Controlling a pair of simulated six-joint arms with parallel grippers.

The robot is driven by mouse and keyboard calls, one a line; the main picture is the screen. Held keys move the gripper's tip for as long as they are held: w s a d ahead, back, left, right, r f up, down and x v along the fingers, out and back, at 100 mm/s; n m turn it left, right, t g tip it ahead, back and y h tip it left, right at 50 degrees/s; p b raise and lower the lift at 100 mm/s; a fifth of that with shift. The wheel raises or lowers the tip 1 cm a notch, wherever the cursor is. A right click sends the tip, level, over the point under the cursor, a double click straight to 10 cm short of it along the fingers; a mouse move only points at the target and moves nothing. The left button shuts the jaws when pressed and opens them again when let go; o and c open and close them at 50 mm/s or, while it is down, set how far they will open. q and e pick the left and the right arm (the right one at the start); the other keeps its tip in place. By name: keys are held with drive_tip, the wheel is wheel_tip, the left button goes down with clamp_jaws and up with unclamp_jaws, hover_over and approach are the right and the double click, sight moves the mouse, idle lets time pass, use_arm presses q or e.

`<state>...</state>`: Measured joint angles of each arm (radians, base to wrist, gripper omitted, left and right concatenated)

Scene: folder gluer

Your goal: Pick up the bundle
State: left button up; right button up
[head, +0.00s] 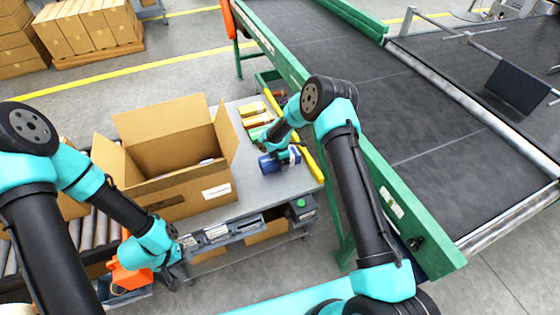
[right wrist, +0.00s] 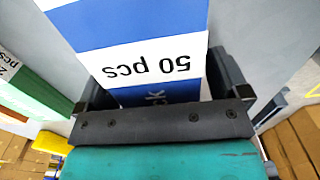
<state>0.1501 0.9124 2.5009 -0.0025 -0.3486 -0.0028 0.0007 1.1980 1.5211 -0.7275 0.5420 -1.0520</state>
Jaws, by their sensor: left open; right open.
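A blue bundle (head: 267,164) lies on the grey table, partly hidden by my right gripper (head: 287,158). In the right wrist view the blue-and-white bundle (right wrist: 150,45) fills the space ahead, with an upside-down "50 pcs" label. The open fingers of my right gripper (right wrist: 163,88) stand on either side of it; I cannot tell whether they touch it. My left gripper (head: 178,262) is open and appears empty, low in front of the table's front edge, away from the bundle.
An open cardboard box (head: 190,190) stands on the table (head: 250,185) left of the bundle. Yellow and green bundles (head: 256,120) lie behind it. A yellow bar (head: 309,162) and the green conveyor frame (head: 395,205) run close on the right. An orange object (head: 130,275) is beside my left gripper.

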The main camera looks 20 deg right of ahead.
drive_tip(key=shift+c, duration=0.2)
drive_tip(key=c, duration=1.2)
drive_tip(key=shift+o, duration=0.2)
drive_tip(key=shift+r, duration=0.1)
drive_tip(key=shift+w+r, duration=0.1)
drive_tip(key=shift+r, duration=0.45)
drive_tip(key=shift+s+a+r, duration=0.1)
drive_tip(key=shift+s+r, duration=0.15)
drive_tip(key=shift+r, duration=0.4)
drive_tip(key=shift+s+r, duration=0.25)
drive_tip(key=shift+r, duration=0.35)
drive_tip(key=s+a, duration=0.1)
drive_tip(key=s, duration=0.3)
drive_tip(key=s+a+r, duration=0.1)
drive_tip(key=s, duration=0.4)
drive_tip(key=s+a, duration=0.2)
drive_tip(key=s, duration=0.3)
drive_tip(key=shift+s+a+r, duration=0.1)
drive_tip(key=shift+s+r, duration=0.05)
drive_tip(key=shift+s, duration=0.1)
